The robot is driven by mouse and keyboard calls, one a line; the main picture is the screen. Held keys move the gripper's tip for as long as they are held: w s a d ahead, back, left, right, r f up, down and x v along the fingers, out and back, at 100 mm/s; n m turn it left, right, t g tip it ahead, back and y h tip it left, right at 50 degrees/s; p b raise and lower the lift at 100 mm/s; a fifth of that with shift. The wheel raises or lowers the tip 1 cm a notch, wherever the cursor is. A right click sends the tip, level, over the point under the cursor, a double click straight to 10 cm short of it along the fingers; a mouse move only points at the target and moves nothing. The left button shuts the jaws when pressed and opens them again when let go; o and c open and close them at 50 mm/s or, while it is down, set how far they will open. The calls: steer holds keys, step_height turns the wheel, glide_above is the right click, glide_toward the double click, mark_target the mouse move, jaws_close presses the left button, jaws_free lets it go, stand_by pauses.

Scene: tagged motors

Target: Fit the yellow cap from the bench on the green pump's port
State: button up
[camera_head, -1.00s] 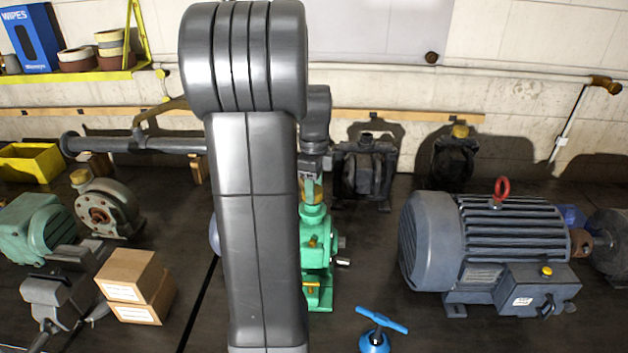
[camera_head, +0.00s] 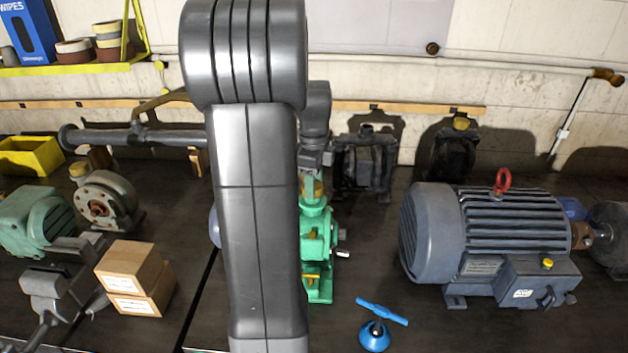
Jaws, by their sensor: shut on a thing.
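The green pump (camera_head: 317,245) stands upright on the bench, partly hidden behind my own arm. My gripper (camera_head: 314,182) is above the pump's top port, mostly hidden by my arm. It is shut on the yellow cap (camera_head: 319,188), of which only a small part shows. The cap is right at the top of the pump's port; I cannot tell whether it is seated on it or just above it.
A large grey motor (camera_head: 430,235) stands to the right, with a blue-handled valve (camera_head: 375,335) in front. Dark pumps (camera_head: 365,165) stand behind. Cardboard boxes (camera_head: 135,280) and a teal motor (camera_head: 35,220) are at left. Dark bench is bare between pump and grey motor.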

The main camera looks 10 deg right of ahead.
steer(key=shift+f+b, duration=0.55)
steer(key=shift+f, duration=0.45)
steer(key=o, duration=1)
step_height(320, 180, up, 2)
steer(key=shift+r+p, duration=0.25)
steer(key=shift+p, duration=0.85)
steer(key=shift+r, duration=1.8)
step_height(320, 180, up, 14)
steer(key=shift+f+b, duration=0.1)
steer(key=shift+b, duration=0.75)
